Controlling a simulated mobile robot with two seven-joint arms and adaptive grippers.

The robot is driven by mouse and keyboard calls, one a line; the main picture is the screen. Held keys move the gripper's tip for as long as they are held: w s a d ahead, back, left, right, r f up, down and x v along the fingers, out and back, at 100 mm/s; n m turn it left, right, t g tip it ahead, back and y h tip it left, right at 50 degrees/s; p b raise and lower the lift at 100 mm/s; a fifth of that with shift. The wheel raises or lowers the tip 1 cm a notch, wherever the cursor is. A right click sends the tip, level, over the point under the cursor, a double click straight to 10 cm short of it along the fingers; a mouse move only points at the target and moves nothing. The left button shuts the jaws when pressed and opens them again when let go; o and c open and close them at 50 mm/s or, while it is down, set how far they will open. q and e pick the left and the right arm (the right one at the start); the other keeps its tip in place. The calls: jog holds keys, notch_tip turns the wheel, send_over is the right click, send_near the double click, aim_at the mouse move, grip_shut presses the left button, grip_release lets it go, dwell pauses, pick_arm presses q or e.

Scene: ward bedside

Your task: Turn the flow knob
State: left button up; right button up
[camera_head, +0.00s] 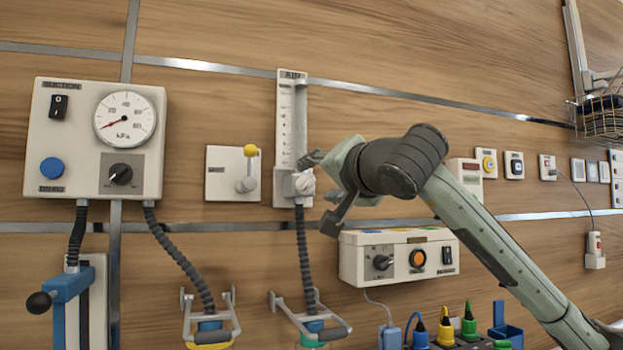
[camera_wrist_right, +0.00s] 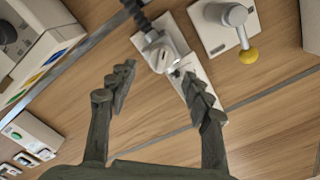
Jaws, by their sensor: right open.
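The flow knob (camera_head: 303,183) is a white knob at the foot of the upright flowmeter (camera_head: 285,125) marked AIR on the wall. My right gripper (camera_head: 322,190) is open just right of the knob, one finger above it and one below. In the right wrist view the knob (camera_wrist_right: 160,55) appears ahead of and between the open fingertips of my right gripper (camera_wrist_right: 160,82), with the flowmeter's scale running behind one finger. I cannot tell whether either finger touches the knob. My left gripper is not in view.
A suction unit (camera_head: 60,125) with a gauge is on the left wall. A yellow-tipped lever plate (camera_head: 222,190) sits left of the flowmeter. A control box (camera_head: 350,262) is below my right gripper. A dark hose (camera_head: 303,250) hangs under the flowmeter. Bare wall lies above the arm.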

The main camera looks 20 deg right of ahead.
aim_at(312, 183)
jog(key=shift+w+a, duration=0.1)
jog(key=shift+w, duration=1.65)
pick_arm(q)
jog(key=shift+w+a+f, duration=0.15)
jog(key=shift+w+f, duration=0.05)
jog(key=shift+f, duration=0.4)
pick_arm(e)
jog(key=shift+c, duration=0.2)
jog(key=c, duration=1.1)
jog(key=shift+f, duration=0.1)
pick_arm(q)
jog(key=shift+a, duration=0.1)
